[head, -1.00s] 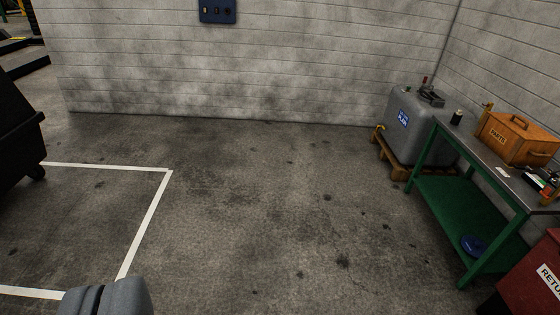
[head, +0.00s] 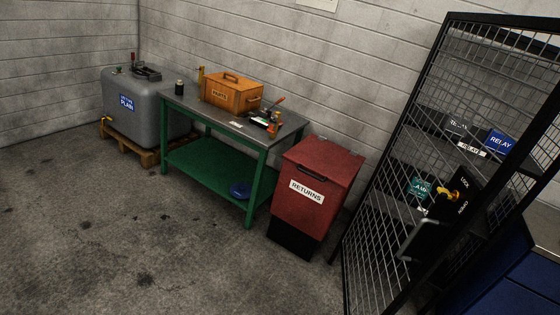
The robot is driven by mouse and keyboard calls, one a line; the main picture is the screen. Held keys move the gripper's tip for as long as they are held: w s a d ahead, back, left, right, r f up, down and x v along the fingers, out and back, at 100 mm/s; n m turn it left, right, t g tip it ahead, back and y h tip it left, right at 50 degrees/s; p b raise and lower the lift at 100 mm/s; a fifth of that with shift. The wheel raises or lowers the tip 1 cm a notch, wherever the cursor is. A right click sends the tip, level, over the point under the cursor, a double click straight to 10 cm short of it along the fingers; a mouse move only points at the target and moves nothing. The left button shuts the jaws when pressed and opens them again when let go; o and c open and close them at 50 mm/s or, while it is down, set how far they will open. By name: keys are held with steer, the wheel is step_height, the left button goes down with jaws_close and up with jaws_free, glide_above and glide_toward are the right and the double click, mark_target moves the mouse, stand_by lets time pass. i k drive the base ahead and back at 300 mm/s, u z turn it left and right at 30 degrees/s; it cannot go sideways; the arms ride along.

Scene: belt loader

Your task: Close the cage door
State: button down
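A black mesh cage door (head: 398,170) stands at the right of the head view, cut off by the right and bottom edges. Shelves with a blue RELAY box (head: 500,143) and a teal box (head: 419,187) show through the mesh. How far the door stands from its frame I cannot tell. My gripper is not in view.
A red RETURNS bin (head: 314,190) stands left of the cage. Beyond it are a green workbench (head: 205,158) with an orange PARTS box (head: 232,95) and a grey tank (head: 130,108) on a pallet. A blue cabinet (head: 520,285) is at the lower right. The left floor is clear.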

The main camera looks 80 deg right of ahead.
mark_target(435, 236)
steer(key=z, duration=2.8)
steer(key=i, duration=0.5)
steer(key=z, duration=0.1)
steer(key=k, duration=0.5)
steer(key=z, duration=0.95)
